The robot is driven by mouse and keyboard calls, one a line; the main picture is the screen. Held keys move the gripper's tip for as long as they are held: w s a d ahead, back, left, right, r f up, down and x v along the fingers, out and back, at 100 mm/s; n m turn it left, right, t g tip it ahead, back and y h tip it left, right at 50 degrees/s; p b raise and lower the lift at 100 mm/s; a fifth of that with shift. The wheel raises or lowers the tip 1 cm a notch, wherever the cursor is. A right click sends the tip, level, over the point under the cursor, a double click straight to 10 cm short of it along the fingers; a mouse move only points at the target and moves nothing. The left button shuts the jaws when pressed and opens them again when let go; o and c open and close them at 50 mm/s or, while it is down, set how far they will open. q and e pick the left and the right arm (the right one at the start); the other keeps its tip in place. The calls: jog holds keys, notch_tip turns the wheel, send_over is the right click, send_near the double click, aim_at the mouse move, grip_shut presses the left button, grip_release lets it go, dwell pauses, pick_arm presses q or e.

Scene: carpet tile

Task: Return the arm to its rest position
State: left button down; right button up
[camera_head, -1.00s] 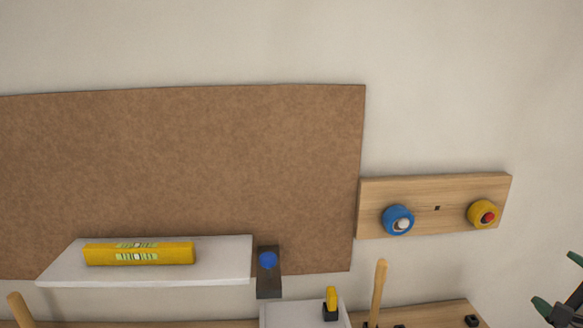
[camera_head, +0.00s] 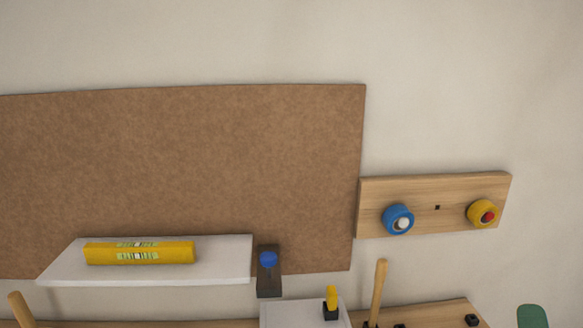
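My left gripper is not in view.
A brown panel (camera_head: 180,160) hangs on the wall. The wooden board carries a blue roll (camera_head: 397,219) and a yellow roll (camera_head: 482,213). A wooden handle (camera_head: 377,290) stands upright. The right wall is clear.

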jog(key=s+a+f+m+g, duration=0.2)
jog(key=s+f+m+g, duration=0.3)
jog(key=f+m, duration=0.45)
jog(key=s+a+f+m+g+y, duration=0.85)
jog(key=s+a+f+g, duration=0.35)
jog(key=a+f, duration=0.3)
notch_tip(320, 180, down, 25)
jog(key=s+a+n+g+b, duration=0.1)
jog(key=s, duration=0.1)
jog(key=s+d+f+g, duration=0.1)
jog(key=s+d+f, duration=0.1)
jog(key=s+f, duration=1.3)
jog(key=shift+s+d+f+b, duration=0.35)
jog(key=shift+f, duration=0.4)
